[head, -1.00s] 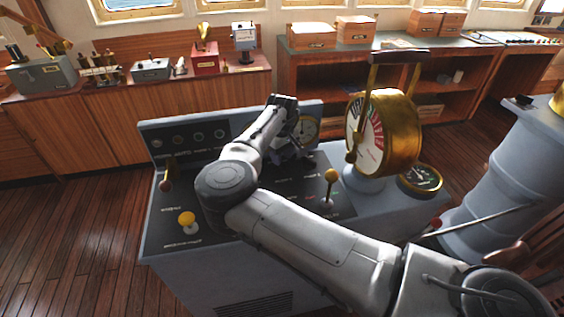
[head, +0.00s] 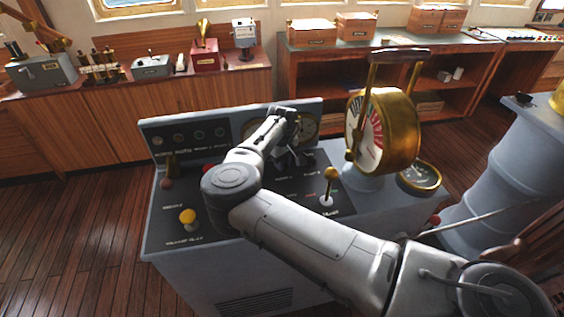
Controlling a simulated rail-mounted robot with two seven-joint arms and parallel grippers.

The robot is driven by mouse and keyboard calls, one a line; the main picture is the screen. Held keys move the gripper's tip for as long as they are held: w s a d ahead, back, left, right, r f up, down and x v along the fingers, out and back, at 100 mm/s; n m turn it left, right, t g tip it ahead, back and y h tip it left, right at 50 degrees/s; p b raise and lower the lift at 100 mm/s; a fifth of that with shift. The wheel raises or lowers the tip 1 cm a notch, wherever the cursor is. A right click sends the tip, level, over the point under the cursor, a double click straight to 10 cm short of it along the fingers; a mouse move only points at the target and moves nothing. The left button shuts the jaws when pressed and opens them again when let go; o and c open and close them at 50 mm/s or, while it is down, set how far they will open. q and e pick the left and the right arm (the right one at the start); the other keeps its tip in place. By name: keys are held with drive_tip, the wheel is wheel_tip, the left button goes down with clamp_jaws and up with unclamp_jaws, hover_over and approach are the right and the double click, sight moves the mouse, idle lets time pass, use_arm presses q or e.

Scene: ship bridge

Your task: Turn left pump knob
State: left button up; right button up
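The blue-grey control console (head: 190,272) stands in the middle of the head view, with a black panel of knobs and levers. My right arm reaches over it from the lower right. My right gripper (head: 296,160) is low over the panel's back middle, near a round gauge (head: 307,125). Its fingers are small and partly hidden by the arm, so their opening is unclear. I cannot make out the left pump knob; it may be hidden behind the gripper or arm. A red knob (head: 209,169) shows partly beside my arm. My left gripper is not in view.
A yellow-topped lever (head: 187,217) stands at the panel's left front and another (head: 329,182) right of my gripper. A brass engine telegraph (head: 401,130) rises close on the right. A dial (head: 420,175) sits beside it. Wooden cabinets (head: 200,112) line the back wall.

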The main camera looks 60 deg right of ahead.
clamp_jaws()
drive_tip(key=shift+r+m+p, duration=0.2)
drive_tip(key=shift+m+p, duration=0.7)
drive_tip(key=shift+p, duration=0.15)
drive_tip(key=m+p, duration=0.2)
drive_tip(key=shift+a+m, duration=0.1)
drive_tip(key=shift+m, duration=0.3)
drive_tip(key=m+p, duration=0.1)
drive_tip(key=m, duration=0.2)
drive_tip(key=shift+w+p, duration=0.1)
drive_tip(key=shift+p, duration=0.2)
drive_tip(key=shift+w+a+f+m+p, duration=0.1)
drive_tip(key=shift+m+p, duration=0.2)
drive_tip(key=shift+m, duration=0.7)
drive_tip(key=shift+f+m+p, duration=0.1)
drive_tip(key=shift+m+p, duration=0.15)
drive_tip(key=shift+m, duration=1.05)
drive_tip(key=shift+o, duration=2.3)
unclamp_jaws()
